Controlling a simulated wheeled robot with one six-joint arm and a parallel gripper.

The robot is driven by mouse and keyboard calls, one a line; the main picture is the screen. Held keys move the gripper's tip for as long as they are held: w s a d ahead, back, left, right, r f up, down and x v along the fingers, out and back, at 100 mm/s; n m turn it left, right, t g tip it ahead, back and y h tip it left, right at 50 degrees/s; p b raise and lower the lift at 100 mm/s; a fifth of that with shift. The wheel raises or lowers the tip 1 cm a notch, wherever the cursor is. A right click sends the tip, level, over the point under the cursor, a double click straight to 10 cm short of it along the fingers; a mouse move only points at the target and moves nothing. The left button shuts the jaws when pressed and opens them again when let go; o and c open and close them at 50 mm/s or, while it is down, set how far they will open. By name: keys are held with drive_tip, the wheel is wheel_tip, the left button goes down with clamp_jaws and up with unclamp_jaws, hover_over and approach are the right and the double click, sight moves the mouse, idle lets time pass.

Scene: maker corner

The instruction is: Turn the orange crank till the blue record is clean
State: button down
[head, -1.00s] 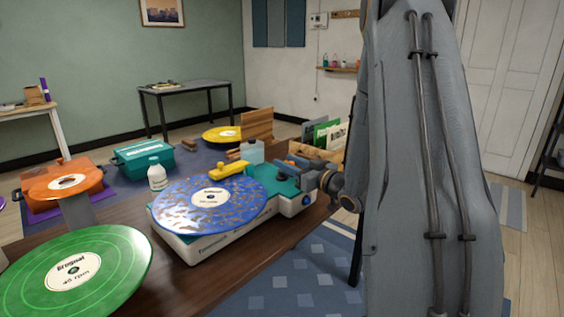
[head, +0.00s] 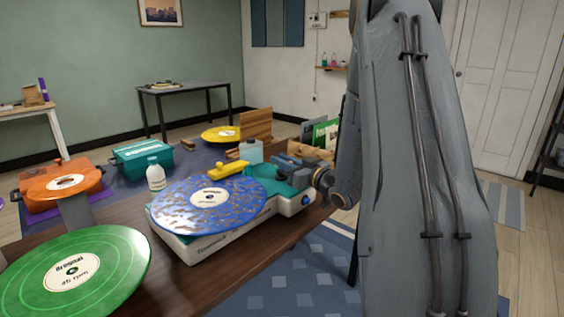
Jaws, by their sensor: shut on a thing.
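The blue record (head: 232,213) lies flat on a white and teal cleaning machine (head: 190,249) on the brown table. Brown, speckled dirt covers much of its face around a white label. A yellow arm (head: 229,170) lies across the record's far edge. My gripper (head: 296,168) is at the machine's right end, shut on the orange crank. The crank is almost wholly hidden by the gripper in the head view.
A green record (head: 115,250) stands at the front left, with an orange box (head: 40,200) behind it. A white bottle (head: 156,176) and a clear jug (head: 251,151) stand behind the machine. Wooden crates with sleeves (head: 325,135) are close behind my gripper.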

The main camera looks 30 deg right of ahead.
drive_tip(key=shift+h, duration=0.3)
drive_tip(key=m+h, duration=0.2)
drive_tip(key=h, duration=0.1)
drive_tip(key=m+h+b, duration=0.1)
drive_tip(key=m+h, duration=0.1)
drive_tip(key=h, duration=0.1)
drive_tip(key=shift+a+m+h, duration=0.15)
drive_tip(key=shift+m+h, duration=0.15)
drive_tip(key=shift+s+m+g+h+b, duration=0.1)
drive_tip(key=shift+m+g+h+b, duration=0.45)
drive_tip(key=shift+m+h, duration=0.8)
drive_tip(key=shift+s+m+g+h+b, duration=0.1)
drive_tip(key=shift+m+g+h+b, duration=0.45)
drive_tip(key=shift+h, duration=1.3)
drive_tip(key=shift+m, duration=0.5)
drive_tip(key=shift+d, duration=0.2)
drive_tip(key=c, duration=1.8)
unclamp_jaws()
drive_tip(key=shift+o, duration=0.4)
drive_tip(key=shift+s+a, duration=0.1)
drive_tip(key=shift+v, duration=3.8)
